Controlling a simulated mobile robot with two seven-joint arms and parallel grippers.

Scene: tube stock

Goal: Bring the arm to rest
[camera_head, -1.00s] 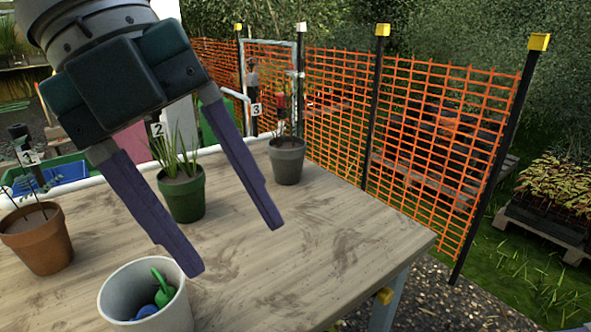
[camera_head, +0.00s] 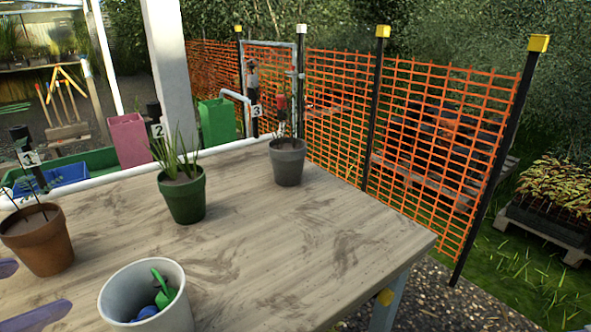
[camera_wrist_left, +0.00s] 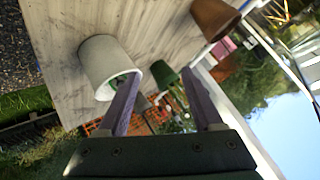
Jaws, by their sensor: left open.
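My left gripper (camera_head: 44,284) shows only as two purple fingers at the left edge of the head view, open and empty. It is left of the white pot (camera_head: 118,298) and in front of the terracotta pot (camera_head: 40,240), apart from the white pot. The left wrist view shows the open fingers (camera_wrist_left: 162,76), with one overlapping the white pot's rim in the picture. The white pot holds a green tool (camera_head: 162,287) and something blue. My right gripper is not in view.
A green pot (camera_head: 185,200) and a grey pot (camera_head: 287,165) with plants stand on the wooden table (camera_head: 300,240). The table's middle and right are clear. An orange mesh fence (camera_head: 430,150) runs behind. Pink (camera_head: 128,140) and green (camera_head: 218,123) containers stand beyond the table.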

